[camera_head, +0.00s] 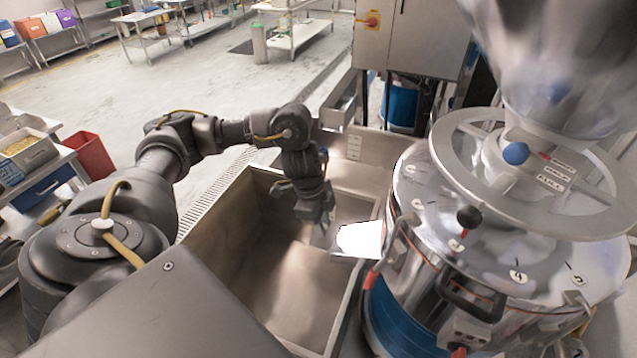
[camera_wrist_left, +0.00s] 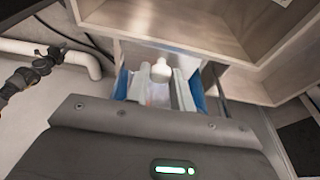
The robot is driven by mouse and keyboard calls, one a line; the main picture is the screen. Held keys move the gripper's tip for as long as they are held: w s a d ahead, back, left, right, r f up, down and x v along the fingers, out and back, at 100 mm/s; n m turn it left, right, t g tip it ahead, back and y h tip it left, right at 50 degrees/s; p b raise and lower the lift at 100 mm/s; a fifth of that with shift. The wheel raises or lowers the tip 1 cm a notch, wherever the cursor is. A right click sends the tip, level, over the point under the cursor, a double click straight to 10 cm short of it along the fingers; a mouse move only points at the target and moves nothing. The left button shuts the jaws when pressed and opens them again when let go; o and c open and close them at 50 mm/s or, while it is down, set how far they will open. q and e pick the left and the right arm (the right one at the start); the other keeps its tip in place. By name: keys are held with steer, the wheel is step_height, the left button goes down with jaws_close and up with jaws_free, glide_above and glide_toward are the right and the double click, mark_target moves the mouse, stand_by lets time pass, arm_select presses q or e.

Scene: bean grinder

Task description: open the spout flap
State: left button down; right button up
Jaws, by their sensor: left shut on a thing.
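The grinder (camera_head: 500,250) is a large round steel machine at the right of the head view. Its spout (camera_head: 358,240) shows as a bright, washed-out metal piece sticking out to the left over the steel bin. My left gripper (camera_head: 323,232) reaches down over the bin, its fingertips at the spout's outer end. The left gripper is shut on the spout flap; the flap itself is small and mostly hidden by the fingers. In the left wrist view, a pale rounded knob (camera_wrist_left: 161,70) shows just beyond the dark gripper body, between blue side parts. My right gripper is not in view.
The open steel bin (camera_head: 225,225) lies under my left gripper and looks empty. A steel cabinet (camera_head: 415,40) with a red switch stands behind. A red bin (camera_head: 90,155) and a low table are at the left. A pale pipe (camera_wrist_left: 50,52) shows in the wrist view.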

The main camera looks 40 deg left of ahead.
mark_target(331, 236)
arm_select(q)
steer(key=shift+w+d+r+g+y, duration=0.25)
steer(key=shift+d+r+g+y, duration=0.15)
steer(key=shift+y, duration=0.4)
steer(key=shift+d+y, duration=0.4)
steer(key=shift+y, duration=0.4)
steer(key=shift+f, duration=0.1)
steer(key=c, duration=1.2)
jaws_free()
steer(key=shift+c, duration=0.2)
steer(key=shift+w+r, duration=0.1)
steer(key=shift+r, duration=0.45)
step_height(331, 236, up, 10)
steer(key=b, duration=0.2)
steer(key=shift+d, duration=0.4)
